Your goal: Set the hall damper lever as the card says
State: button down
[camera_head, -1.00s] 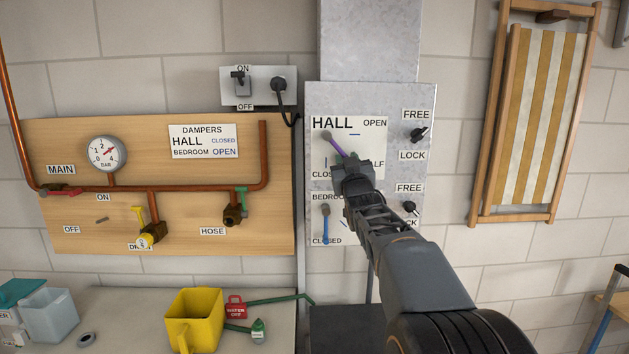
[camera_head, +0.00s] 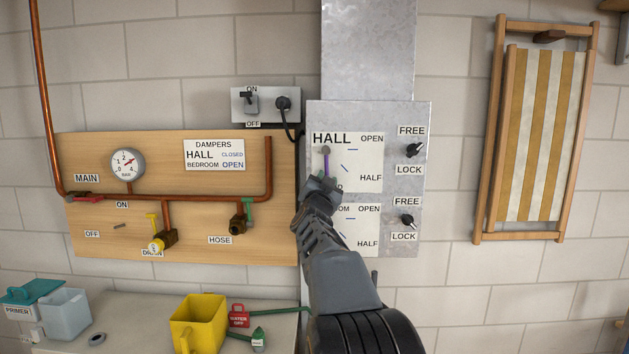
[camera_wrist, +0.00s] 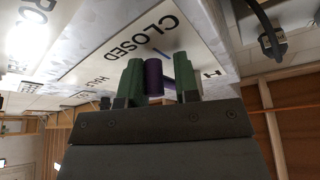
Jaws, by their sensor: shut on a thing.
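The card (camera_head: 213,155) on the wooden board reads DAMPERS, HALL CLOSED, BEDROOM OPEN. The hall plate (camera_head: 368,165) carries the labels HALL, OPEN and HALF; its lower left is hidden by my gripper. The purple hall lever (camera_head: 326,163) hangs about straight down from its pivot. My gripper (camera_head: 323,181) is shut on the lever's lower end. In the wrist view the purple lever (camera_wrist: 153,76) is between my green fingers, and the word CLOSED shows just beyond them.
The hall FREE/LOCK knob (camera_head: 413,150) and the bedroom knob (camera_head: 407,219) are at the panel's right. My arm hides the bedroom lever. A pipe board with valves (camera_head: 85,150) is left. A yellow jug (camera_head: 198,325) stands on the bench below. A folded deckchair (camera_head: 535,130) hangs right.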

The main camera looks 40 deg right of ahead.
jog(key=shift+a+r, duration=0.25)
jog(key=shift+r, duration=0.2)
jog(key=c, duration=1.3)
grip_release()
jog(key=shift+c, duration=0.2)
jog(key=o, duration=0.5)
jog(key=shift+w+f, duration=0.15)
jog(key=shift+f, duration=0.1)
jog(key=shift+o, duration=0.2)
jog(key=b+v, duration=0.2)
jog(key=v, duration=1.1)
jog(key=shift+a+f+b, duration=0.2)
jog(key=shift+a+b, duration=0.1)
